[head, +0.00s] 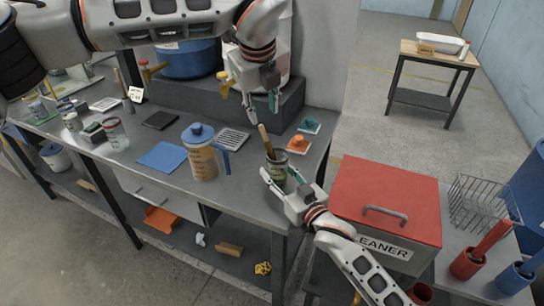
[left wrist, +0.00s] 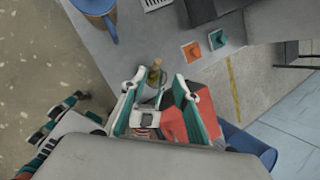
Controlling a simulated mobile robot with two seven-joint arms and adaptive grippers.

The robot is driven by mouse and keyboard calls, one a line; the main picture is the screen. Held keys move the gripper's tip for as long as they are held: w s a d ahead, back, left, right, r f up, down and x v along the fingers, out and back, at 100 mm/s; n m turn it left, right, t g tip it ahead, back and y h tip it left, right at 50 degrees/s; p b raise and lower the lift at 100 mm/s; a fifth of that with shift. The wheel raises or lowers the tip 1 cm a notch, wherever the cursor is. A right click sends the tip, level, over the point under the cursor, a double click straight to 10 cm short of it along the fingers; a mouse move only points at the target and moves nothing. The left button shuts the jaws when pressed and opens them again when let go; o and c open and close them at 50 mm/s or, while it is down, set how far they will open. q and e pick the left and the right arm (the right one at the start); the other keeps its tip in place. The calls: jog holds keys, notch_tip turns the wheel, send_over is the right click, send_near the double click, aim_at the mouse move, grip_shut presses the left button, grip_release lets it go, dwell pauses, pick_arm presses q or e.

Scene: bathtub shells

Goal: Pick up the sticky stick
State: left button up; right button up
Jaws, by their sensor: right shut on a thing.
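The sticky stick (head: 265,139) is a brown wooden stick standing tilted in a small can (head: 277,168) near the right end of the workbench. Its top pokes out above the rim and its lower part is hidden in the can. My right gripper (head: 279,178) is shut on the can from the front. My left gripper (head: 262,106) is open and empty, just above the stick's top, fingers pointing down. In the left wrist view the stick (left wrist: 156,68) shows between the open fingertips, apart from them.
A blue-lidded jug (head: 202,158) stands left of the can. Orange and teal scrapers (head: 299,143) lie close behind it on the right. A red cleaner box (head: 385,197) stands to the right. A dark raised ledge (head: 200,100) with a blue tub is behind.

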aim_at(264, 135)
pick_arm(q)
jog(key=shift+m, duration=0.6)
jog(key=x, duration=0.7)
jog(key=s+x, duration=0.1)
jog(key=x, duration=0.3)
jog(key=shift+f, duration=0.45)
grip_shut()
